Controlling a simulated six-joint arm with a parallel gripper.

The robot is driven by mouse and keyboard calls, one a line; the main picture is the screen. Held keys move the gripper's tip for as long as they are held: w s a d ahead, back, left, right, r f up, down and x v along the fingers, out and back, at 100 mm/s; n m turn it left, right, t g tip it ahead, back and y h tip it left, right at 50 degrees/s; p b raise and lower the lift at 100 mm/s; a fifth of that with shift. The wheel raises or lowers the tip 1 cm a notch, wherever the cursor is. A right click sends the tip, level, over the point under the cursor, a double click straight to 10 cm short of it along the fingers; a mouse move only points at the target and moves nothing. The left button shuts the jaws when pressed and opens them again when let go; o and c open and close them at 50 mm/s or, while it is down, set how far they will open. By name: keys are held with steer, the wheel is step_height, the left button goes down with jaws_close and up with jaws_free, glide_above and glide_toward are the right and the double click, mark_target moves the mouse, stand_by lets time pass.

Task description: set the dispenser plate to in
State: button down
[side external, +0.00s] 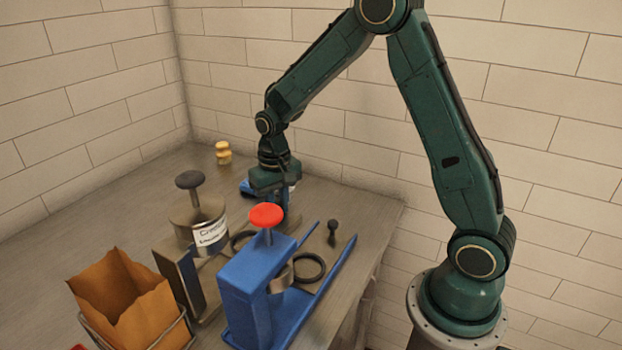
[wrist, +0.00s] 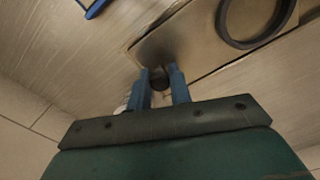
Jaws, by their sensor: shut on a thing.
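Two dispensers stand on the counter. The metal dispenser (side external: 180,275) carries a labelled canister (side external: 208,228) with a dark knob on top. Its plate, with a dark ring (side external: 241,240), reaches out behind it toward my gripper. My gripper (side external: 284,216) is low over the plate's far end. In the wrist view my gripper (wrist: 161,82) is shut on a small dark knob (wrist: 159,76) on the metal plate (wrist: 152,47), and the ring (wrist: 222,28) lies beyond. The blue dispenser (side external: 245,300) has a red top knob (side external: 266,215), and its own plate ring (side external: 308,268) shows outside its body.
A dark upright knob (side external: 332,230) stands near the blue dispenser's track (side external: 335,265), right of my gripper. A paper bag (side external: 122,300) sits in a wire holder at front left. A small yellow item (side external: 223,152) stands at the back. The left counter is clear.

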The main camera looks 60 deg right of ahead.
mark_target(248, 230)
steer(key=a, duration=1)
steer(key=shift+a, duration=0.4)
steer(key=c, duration=1.5)
jaws_free()
steer(key=shift+a, duration=0.1)
steer(key=shift+o, duration=1)
steer(key=shift+r, duration=0.1)
step_height(248, 230, up, 14)
